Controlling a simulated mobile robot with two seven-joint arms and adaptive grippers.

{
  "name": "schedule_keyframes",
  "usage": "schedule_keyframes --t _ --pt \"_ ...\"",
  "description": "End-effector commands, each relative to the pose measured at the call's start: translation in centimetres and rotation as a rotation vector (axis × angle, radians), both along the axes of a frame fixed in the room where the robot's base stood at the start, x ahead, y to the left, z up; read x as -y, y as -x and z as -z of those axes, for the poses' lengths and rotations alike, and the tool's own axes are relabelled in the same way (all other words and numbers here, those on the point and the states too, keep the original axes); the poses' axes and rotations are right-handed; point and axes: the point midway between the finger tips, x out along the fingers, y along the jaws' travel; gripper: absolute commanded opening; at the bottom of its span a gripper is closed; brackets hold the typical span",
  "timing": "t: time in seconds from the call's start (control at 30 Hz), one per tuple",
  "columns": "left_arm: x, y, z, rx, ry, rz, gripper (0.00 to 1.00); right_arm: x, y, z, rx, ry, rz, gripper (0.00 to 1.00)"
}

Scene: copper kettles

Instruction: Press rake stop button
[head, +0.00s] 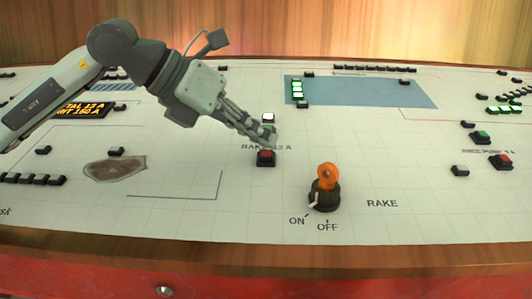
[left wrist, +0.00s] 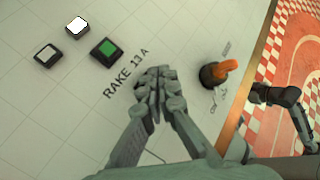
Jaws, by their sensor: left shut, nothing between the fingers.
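The red rake stop button (head: 265,158) sits on a dark square base below the partly covered "RAKE 13 A" label in the head view. My left gripper (head: 268,139) is shut and empty, its fingertips pointing down just above and behind this button. Whether they touch it cannot be told. In the left wrist view the shut fingertips (left wrist: 157,80) are beside the end of the RAKE 13 A label (left wrist: 126,74), and the red button is hidden behind the fingers. A green button (left wrist: 106,52) is at the label's other side.
An orange-topped rotary knob (head: 325,190), marked ON and OFF, stands right of the red button. A white-lit button (head: 268,118) is behind the gripper. Another red button (head: 501,161) is far right. The panel between knob and far-right buttons is mostly clear.

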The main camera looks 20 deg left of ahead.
Motion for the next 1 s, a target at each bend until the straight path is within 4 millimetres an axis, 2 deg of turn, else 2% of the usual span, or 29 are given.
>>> schedule_keyframes --t 0.17,1.0 --pt "-0.03 -0.13 0.80 0.000 0.000 0.000 0.00 0.04 -0.03 0.76 0.001 0.001 0.001 0.40" --pt "-0.07 -0.23 1.27 0.000 0.000 0.000 0.00 0.06 -0.03 1.19 0.002 0.001 0.001 0.40"
